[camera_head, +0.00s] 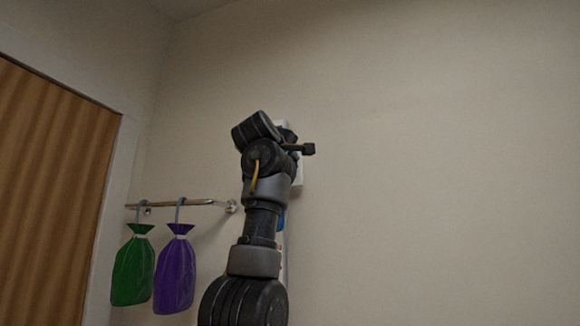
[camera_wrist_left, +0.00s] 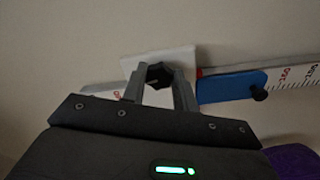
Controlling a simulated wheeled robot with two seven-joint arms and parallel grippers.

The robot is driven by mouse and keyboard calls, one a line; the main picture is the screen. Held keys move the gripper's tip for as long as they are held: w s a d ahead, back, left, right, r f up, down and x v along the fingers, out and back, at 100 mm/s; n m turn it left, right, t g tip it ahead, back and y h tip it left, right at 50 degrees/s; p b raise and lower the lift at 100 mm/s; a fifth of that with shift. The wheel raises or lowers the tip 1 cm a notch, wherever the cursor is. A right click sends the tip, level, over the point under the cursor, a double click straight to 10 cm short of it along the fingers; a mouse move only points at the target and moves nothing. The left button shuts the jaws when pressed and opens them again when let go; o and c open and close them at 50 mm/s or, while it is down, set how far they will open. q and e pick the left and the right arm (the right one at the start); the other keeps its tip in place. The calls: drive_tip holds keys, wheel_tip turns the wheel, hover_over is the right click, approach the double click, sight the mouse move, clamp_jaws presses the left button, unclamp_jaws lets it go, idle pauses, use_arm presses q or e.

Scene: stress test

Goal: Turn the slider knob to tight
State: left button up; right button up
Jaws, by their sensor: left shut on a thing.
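In the left wrist view, a black faceted knob (camera_wrist_left: 158,75) sits on a white plate (camera_wrist_left: 185,58) on the wall. My left gripper (camera_wrist_left: 157,77) is shut on this knob, with one finger on each side of it. To the right is a blue slider piece (camera_wrist_left: 228,87) with a small black peg (camera_wrist_left: 258,92), beside a white measuring scale (camera_wrist_left: 300,77). In the head view my left arm covers most of the white device (camera_head: 298,172), and the fingertips and knob are hidden. No tight marking can be read. My right gripper is out of view.
A metal rail (camera_head: 185,203) on the wall to the left holds a green bag (camera_head: 133,270) and a purple bag (camera_head: 175,272). A brown curtain or door panel (camera_head: 45,200) is at the far left. The wall on the right is bare.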

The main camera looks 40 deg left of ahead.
use_arm(q)
drive_tip(key=shift+m, duration=0.6)
drive_tip(key=shift+r+m, duration=0.1)
drive_tip(key=shift+m, duration=0.2)
drive_tip(key=o, duration=1)
drive_tip(key=b+v, duration=0.6)
drive_tip(key=v, duration=0.4)
drive_tip(key=shift+s+d, duration=0.15)
drive_tip(key=shift+s, duration=0.2)
drive_tip(key=shift+w+f, duration=0.1)
drive_tip(key=shift+f, duration=0.1)
